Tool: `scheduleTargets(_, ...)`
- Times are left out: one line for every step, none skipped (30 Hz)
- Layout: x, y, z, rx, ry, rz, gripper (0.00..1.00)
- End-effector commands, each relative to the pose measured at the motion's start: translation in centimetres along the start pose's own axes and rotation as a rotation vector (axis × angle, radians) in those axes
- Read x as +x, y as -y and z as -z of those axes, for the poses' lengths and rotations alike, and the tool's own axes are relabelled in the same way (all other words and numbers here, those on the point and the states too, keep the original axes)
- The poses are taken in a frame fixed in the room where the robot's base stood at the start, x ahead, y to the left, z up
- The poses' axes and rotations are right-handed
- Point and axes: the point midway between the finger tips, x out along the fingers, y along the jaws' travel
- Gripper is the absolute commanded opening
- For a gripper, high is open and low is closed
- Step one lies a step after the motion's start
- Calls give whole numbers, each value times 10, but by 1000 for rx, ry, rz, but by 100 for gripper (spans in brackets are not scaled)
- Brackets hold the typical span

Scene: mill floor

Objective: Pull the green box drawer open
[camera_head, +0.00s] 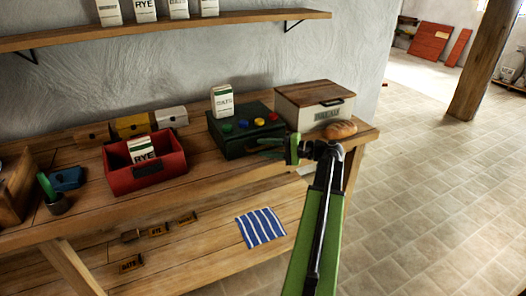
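The dark green box (232,139) stands on the workbench near the middle of the view. Several coloured round pieces lie on its top, and a white OATS carton (222,101) stands at its back. Its front face shows no drawer standing clearly out. My gripper (262,149) is at the box's front right, pointing left. Its dark green fingers look parted, with nothing seen between them. They overlap the box's right front edge in the picture, and I cannot tell whether they touch it. The drawer's handle cannot be made out.
A red bin (118,178) holding a RYE carton stands left of the box. A bread box (305,117) and a loaf (340,130) are right, close to my arm. A striped cloth (261,228) lies on the lower shelf. The tiled floor at right is clear.

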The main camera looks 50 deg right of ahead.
Motion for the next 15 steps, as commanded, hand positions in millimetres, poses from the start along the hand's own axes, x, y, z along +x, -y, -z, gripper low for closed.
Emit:
scheduleTargets(3,0,0,0,0,0,34)
scheduleTargets(4,0,0,0,0,0,34)
scheduleTargets(4,0,0,0,0,0,34)
scheduleTargets(5,0,0,0,0,0,34)
scheduleTargets(5,0,0,0,0,0,34)
scheduleTargets(5,0,0,0,-1,0,34)
scheduleTargets(4,0,0,0,-1,0,34)
scheduleTargets(4,0,0,0,-1,0,34)
scheduleTargets(4,0,0,0,-1,0,34)
scheduleTargets(4,0,0,0,-1,0,32)
scheduleTargets(4,0,0,0,-1,0,28)
scheduleTargets(4,0,0,0,-1,0,22)
scheduleTargets(4,0,0,0,-1,0,19)
scheduleTargets(4,0,0,0,-1,0,15)
scheduleTargets(4,0,0,0,-1,0,9)
